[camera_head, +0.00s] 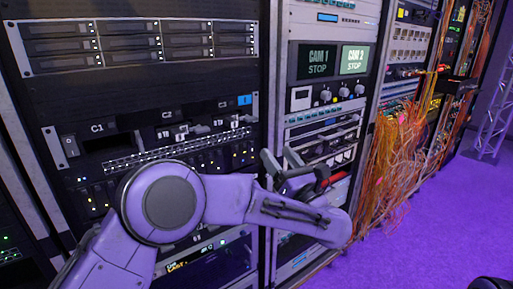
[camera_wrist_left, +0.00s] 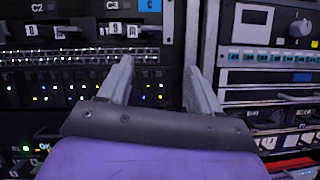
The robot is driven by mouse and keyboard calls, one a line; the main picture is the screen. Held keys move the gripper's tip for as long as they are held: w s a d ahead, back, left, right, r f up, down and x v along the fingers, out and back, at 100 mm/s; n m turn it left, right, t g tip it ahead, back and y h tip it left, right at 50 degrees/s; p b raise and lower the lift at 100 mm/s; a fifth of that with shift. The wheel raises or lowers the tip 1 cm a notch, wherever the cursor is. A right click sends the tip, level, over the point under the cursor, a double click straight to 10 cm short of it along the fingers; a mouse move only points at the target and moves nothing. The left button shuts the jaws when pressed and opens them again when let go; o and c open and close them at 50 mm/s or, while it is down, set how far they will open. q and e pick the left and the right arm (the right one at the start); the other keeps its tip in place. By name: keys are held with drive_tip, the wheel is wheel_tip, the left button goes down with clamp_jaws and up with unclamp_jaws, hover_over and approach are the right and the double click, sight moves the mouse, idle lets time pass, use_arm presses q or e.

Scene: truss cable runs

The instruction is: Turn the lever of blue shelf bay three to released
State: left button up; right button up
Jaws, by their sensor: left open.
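My left gripper (camera_head: 281,160) is open and empty, in front of the racks near the upright between two of them. In the left wrist view its two fingers (camera_wrist_left: 160,68) stand apart, pointing at the rack front with nothing between them. A panel with C labels (camera_head: 97,127) runs across the left rack and carries a small blue tag (camera_head: 244,100) at its right end. In the left wrist view the blue tag (camera_wrist_left: 148,5) is at the top edge, above small white-marked pieces. I cannot tell which part is the lever of blue shelf bay three, or its position.
A row of drive bays (camera_head: 130,45) is above the panel. Right of it is a rack with two camera screens (camera_head: 335,61). Loose orange cables (camera_head: 395,160) hang further right, down to the floor. The purple floor (camera_head: 440,225) is open at right.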

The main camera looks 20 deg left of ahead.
sight(249, 118)
use_arm(q)
drive_tip(key=w+a+r+n+p, duration=0.1)
drive_tip(key=a+r, duration=0.1)
drive_tip(key=w+a+r+n+g+p, duration=0.1)
drive_tip(key=w+a+r, duration=0.1)
drive_tip(key=a, duration=0.1)
drive_tip(key=w+a+r+n+p, duration=0.1)
drive_tip(key=w+a+r, duration=0.1)
drive_tip(key=shift+w+a+y, duration=0.15)
drive_tip(key=shift+a+y, duration=0.25)
drive_tip(key=c, duration=1)
